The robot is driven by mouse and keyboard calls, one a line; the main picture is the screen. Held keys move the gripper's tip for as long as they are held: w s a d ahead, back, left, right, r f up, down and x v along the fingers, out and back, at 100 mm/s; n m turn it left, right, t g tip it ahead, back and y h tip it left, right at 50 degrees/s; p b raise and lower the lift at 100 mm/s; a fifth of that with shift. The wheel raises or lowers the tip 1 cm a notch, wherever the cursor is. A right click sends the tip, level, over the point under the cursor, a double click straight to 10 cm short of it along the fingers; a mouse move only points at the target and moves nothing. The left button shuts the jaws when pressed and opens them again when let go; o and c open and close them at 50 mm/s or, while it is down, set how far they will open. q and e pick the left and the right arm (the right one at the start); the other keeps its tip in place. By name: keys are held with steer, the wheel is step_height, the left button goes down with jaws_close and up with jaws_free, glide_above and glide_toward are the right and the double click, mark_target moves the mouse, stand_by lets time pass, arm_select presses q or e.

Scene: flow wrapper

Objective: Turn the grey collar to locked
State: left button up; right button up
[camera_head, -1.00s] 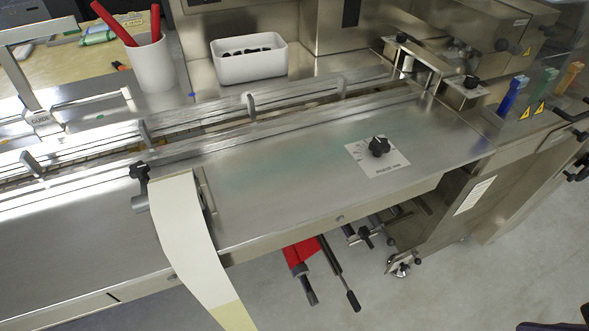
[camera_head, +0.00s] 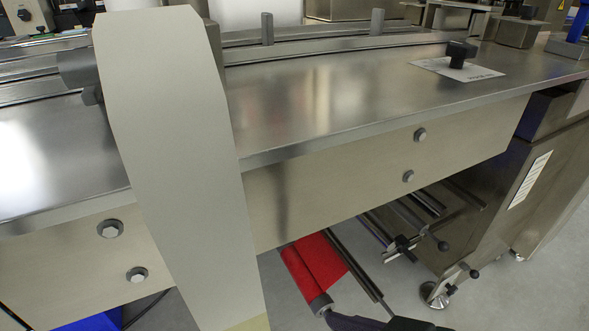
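A grey collar (camera_head: 320,302) sits at the near end of the red roll (camera_head: 315,268) under the machine's front panel, low in the picture and right of the hanging pale web. The collar looks like a plain ring. I cannot make out any mark on it that shows locked or unlocked.
The pale web (camera_head: 180,150) hangs over the table edge at left. A black knob (camera_head: 461,52) stands on the steel table top (camera_head: 330,95). Beside the roll are a lever rod (camera_head: 355,266) and small black clamps (camera_head: 404,246). Floor is open at lower right.

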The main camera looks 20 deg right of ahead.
steer(key=w+d+f+m+t+b, duration=0.1)
steer(key=d+f+t+b, duration=0.15)
steer(key=f+b, duration=0.95)
steer(key=d+f+m+t+b, duration=0.1)
steer(key=d+f+t+b, duration=0.15)
steer(key=f+b, duration=0.95)
steer(key=d+f+m+t+h+b, duration=0.1)
steer(key=d+f+t+h+b, duration=0.1)
steer(key=d+f+b, duration=0.4)
steer(key=d+f+t+h+b, duration=0.2)
steer(key=d+f+b, duration=0.1)
steer(key=f+b, duration=0.5)
steer(key=w+b, duration=0.1)
steer(key=w, duration=0.2)
steer(key=w+b, duration=0.1)
steer(key=w, duration=0.2)
steer(key=w+b, duration=0.1)
steer(key=w, duration=0.1)
steer(key=shift+w+a+f, duration=0.25)
steer(key=shift+w, duration=0.15)
arm_select(q)
step_height(320, 180, down, 44)
steer(key=shift+f, duration=0.1)
arm_select(e)
steer(key=shift+c, duration=0.3)
arm_select(q)
steer(key=shift+a, duration=0.1)
arm_select(e)
steer(key=shift+y, duration=0.4)
jaws_close()
